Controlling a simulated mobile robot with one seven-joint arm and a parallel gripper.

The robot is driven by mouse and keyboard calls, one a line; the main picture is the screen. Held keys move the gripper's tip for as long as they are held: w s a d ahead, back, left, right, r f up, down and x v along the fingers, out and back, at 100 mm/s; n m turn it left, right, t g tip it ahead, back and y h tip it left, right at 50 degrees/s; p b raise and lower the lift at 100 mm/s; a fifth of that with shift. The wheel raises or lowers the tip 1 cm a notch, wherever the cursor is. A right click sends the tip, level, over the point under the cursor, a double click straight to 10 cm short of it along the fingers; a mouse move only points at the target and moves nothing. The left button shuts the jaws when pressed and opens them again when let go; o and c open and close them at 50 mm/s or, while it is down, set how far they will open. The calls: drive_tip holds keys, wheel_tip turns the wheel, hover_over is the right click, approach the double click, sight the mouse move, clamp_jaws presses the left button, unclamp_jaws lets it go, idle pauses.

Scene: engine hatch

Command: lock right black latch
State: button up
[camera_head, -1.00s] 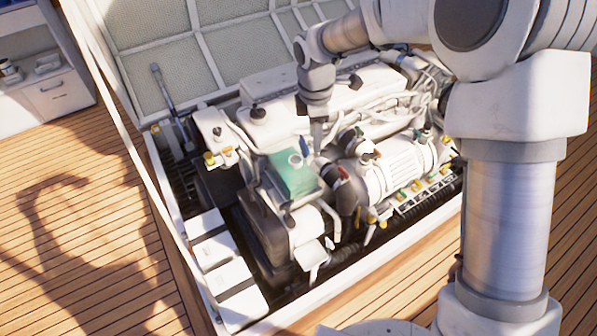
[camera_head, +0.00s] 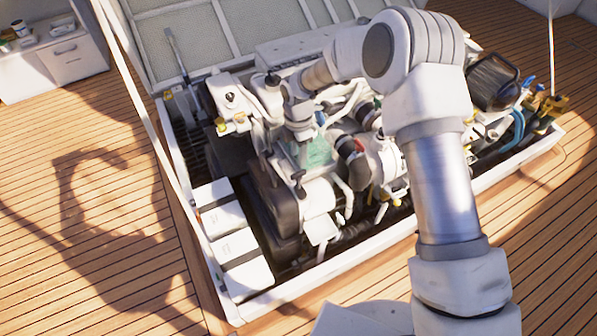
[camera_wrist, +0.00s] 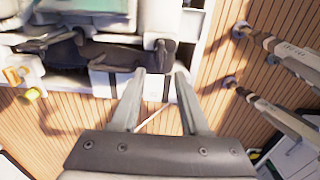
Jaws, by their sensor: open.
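My gripper (camera_wrist: 158,78) is open and empty in the wrist view, its two grey fingers apart. A long dark part (camera_wrist: 110,54) and white blocks lie beyond the fingertips. In the head view my arm reaches over the white engine, and its wrist (camera_head: 299,112) is above the green-topped part (camera_head: 317,152). The fingers are not clear there. Several small black knobs or latches show on the engine, one at the left (camera_head: 230,97) and one near its front (camera_head: 298,182). I cannot tell which is the right black latch or whether it is locked.
White boxes with dark straps (camera_head: 222,222) line the left side of the engine bay. The raised hatch lid (camera_head: 190,40) stands behind. Hoses and a black canister (camera_head: 493,82) are at the right. Open wooden deck (camera_head: 70,220) lies to the left.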

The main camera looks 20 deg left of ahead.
sight(298, 172)
wheel_tip(298, 172, down, 8)
drive_tip(key=shift+r+b, duration=0.1)
drive_tip(key=shift+b, duration=0.7)
drive_tip(key=shift+c, duration=0.3)
clamp_jaws()
